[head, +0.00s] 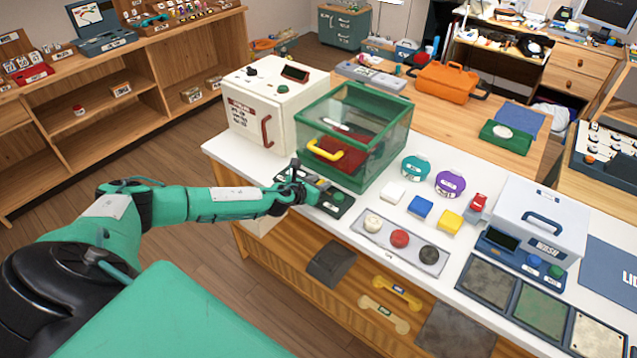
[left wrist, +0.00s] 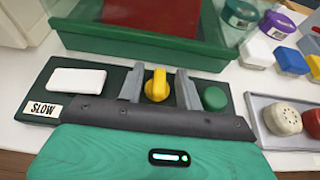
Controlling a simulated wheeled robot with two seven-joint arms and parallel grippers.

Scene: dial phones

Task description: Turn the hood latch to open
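The green-framed glass hood (head: 355,125) stands on the white counter, with a yellow handle (head: 325,150) at its front and a dark red item inside. A dark panel (head: 335,205) lies in front of it. In the left wrist view the panel carries a yellow knob (left wrist: 157,84), apparently the latch, between a white block (left wrist: 80,79) and a green button (left wrist: 214,98). My left gripper (head: 302,192) is over the panel. Its grey fingers (left wrist: 160,88) stand on either side of the knob, with visible gaps. In the head view, my gripper partly hides the panel. My right gripper is not seen.
A white box with a red handle (head: 268,105) stands left of the hood. Right of the panel is a tray (head: 385,257) with white, red and black knobs. Coloured blocks and round teal and purple containers stand behind the tray.

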